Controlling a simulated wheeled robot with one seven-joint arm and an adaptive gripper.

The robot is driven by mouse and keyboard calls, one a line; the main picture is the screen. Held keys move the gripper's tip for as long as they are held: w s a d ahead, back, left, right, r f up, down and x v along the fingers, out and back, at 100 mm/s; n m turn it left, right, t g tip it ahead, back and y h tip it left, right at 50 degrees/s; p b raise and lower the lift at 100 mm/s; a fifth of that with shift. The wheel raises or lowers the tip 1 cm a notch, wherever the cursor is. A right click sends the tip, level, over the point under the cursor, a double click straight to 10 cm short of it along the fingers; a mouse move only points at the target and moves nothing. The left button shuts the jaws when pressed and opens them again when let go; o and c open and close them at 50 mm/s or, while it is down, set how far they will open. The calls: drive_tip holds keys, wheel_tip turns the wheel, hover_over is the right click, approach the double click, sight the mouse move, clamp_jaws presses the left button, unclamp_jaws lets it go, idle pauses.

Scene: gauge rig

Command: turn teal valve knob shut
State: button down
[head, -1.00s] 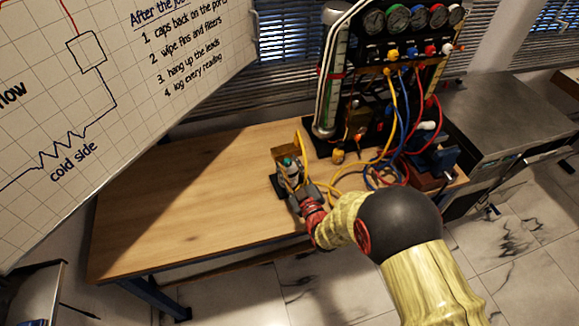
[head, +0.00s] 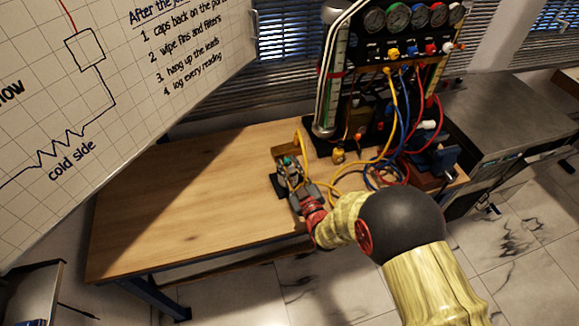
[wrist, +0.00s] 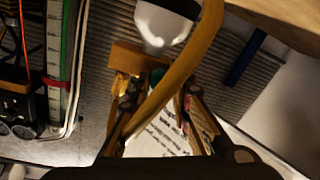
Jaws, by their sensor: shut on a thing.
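The teal valve knob (head: 288,161) is a small spot of colour at a small fixture on the wooden table, left of the gauge rig. My gripper (head: 290,170) reaches it from the front and is shut on it. In the wrist view a sliver of the teal knob (wrist: 157,76) shows between the fingertips of my gripper (wrist: 157,88). A curved yellow strip crosses in front of it there and hides most of the knob. The knob's turn angle cannot be read.
The gauge rig (head: 392,45) stands at the back right of the wooden table (head: 180,210). Yellow, blue and red hoses (head: 385,165) loop down from it, right of my gripper. A whiteboard (head: 110,95) fills the upper left. The table's left half is clear.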

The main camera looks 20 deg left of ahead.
drive_tip(key=m+b, duration=0.2)
drive_tip(key=m, duration=0.2)
drive_tip(key=shift+f+b, duration=0.2)
drive_tip(key=shift+b, duration=0.15)
drive_tip(key=m+b, duration=0.2)
drive_tip(key=m, duration=0.2)
drive_tip(key=shift+m+b, duration=0.3)
drive_tip(key=m+b, duration=0.2)
drive_tip(key=m, duration=0.2)
drive_tip(key=shift+m, duration=0.3)
drive_tip(key=shift+r+m+b, duration=0.1)
drive_tip(key=shift+m+b, duration=0.7)
drive_tip(key=shift+m, duration=1.1)
drive_tip(key=c, duration=1.6)
unclamp_jaws()
drive_tip(key=shift+r, duration=0.1)
